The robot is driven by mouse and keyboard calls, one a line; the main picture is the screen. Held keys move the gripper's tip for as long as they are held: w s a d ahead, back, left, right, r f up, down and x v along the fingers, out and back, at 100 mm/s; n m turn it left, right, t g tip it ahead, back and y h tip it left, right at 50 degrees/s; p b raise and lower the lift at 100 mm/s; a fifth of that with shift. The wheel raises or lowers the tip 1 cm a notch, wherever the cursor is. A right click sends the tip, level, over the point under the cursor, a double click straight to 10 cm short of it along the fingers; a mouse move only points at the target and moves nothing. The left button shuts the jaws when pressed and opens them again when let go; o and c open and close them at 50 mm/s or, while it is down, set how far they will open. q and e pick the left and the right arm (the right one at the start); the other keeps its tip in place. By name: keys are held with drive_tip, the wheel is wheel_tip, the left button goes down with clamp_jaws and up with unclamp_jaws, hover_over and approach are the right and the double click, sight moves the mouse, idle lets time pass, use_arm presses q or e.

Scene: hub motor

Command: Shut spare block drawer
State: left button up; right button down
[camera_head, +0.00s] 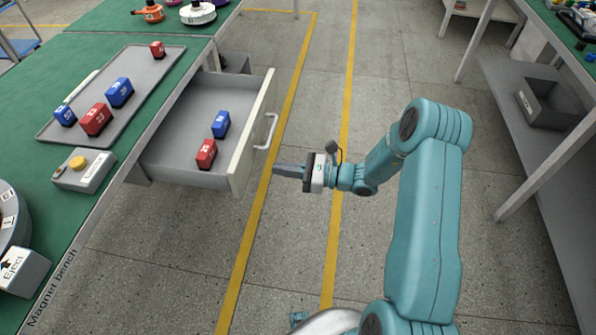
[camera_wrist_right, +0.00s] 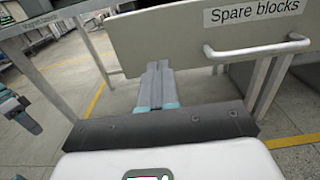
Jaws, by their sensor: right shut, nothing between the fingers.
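The spare block drawer (camera_head: 180,163) stands pulled out from under the green magnet bench in the head view. A red block (camera_head: 206,154) and a blue block (camera_head: 221,124) lie in it. Its front panel carries a bar handle (camera_head: 268,131); in the right wrist view the panel (camera_wrist_right: 160,40) bears a "Spare blocks" label (camera_wrist_right: 254,11) and the handle (camera_wrist_right: 258,48) shows at right. My right gripper (camera_head: 278,169) is shut and empty, just outside the drawer front, below and to the side of the handle. Whether its tips touch the panel I cannot tell.
The bench (camera_head: 45,88) holds a grey tray (camera_head: 150,75) with several red and blue blocks, and a button box (camera_head: 84,170). A shelf rack with a grey bin (camera_head: 548,103) stands at right. The floor between is clear, with yellow lines.

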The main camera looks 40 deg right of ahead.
sight(246, 164)
use_arm(q)
drive_tip(key=shift+w+f, duration=0.1)
drive_tip(key=shift+f, duration=0.1)
use_arm(e)
drive_tip(key=x, duration=0.6)
drive_tip(key=shift+w+a, duration=0.25)
drive_tip(key=shift+a, duration=0.05)
